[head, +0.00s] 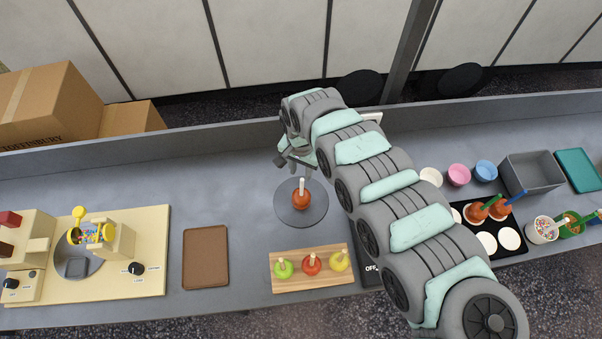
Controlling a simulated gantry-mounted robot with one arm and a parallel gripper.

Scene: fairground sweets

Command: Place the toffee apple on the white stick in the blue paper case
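The toffee apple on the white stick (301,201) stands upright on a round grey plate (284,214) in the middle of the counter, its stick pointing up. My gripper (305,172) is at the far end of my arm, close above or behind the stick's top in the head view. The fingers are small and partly hidden, so I cannot tell whether they are open or touch the stick. The blue paper case (485,170) stands at the right, behind the black tray, and looks empty.
A pink case (459,175) and a white case (431,176) stand left of the blue one. A black tray (517,251) holds toffee apples on green and blue sticks. A grey bin (535,172) is right of the cases. A wooden board (289,257) holds three coloured apples.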

